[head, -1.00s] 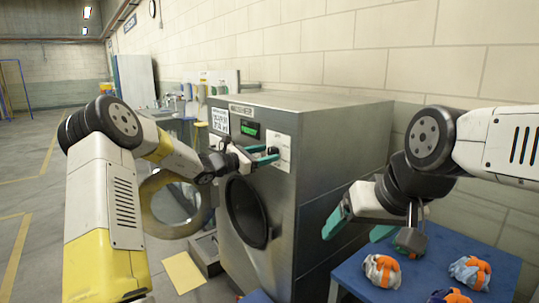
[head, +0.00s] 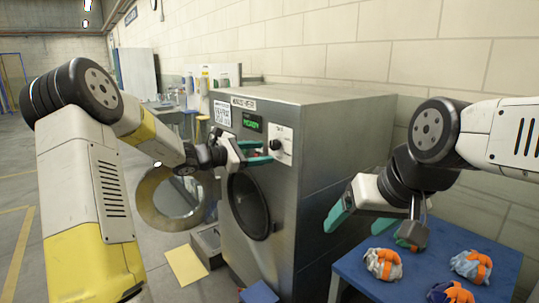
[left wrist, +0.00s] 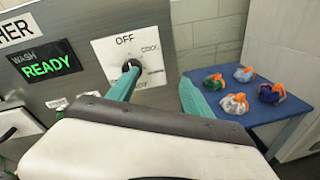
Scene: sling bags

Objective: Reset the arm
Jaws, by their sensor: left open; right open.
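The grey washer (head: 325,125) stands in the middle of the head view. Its green display (left wrist: 45,65) reads WASH READY in the left wrist view. A white dial plate marked OFF holds a black knob (head: 276,145), which also shows in the left wrist view (left wrist: 130,65). My left gripper (head: 262,152) is open and empty, just left of the knob in the head view. In the left wrist view (left wrist: 160,92) one teal finger overlaps the knob; I cannot tell whether they touch. My right gripper (head: 360,227) is open and empty above the blue table's near-left side.
The washer's round door (head: 150,212) hangs open beside its dark drum opening (head: 249,207). Several bundled bags with orange straps, one of them white (head: 384,264), lie on the blue table (head: 352,281). A yellow sheet (head: 186,265) lies on the floor.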

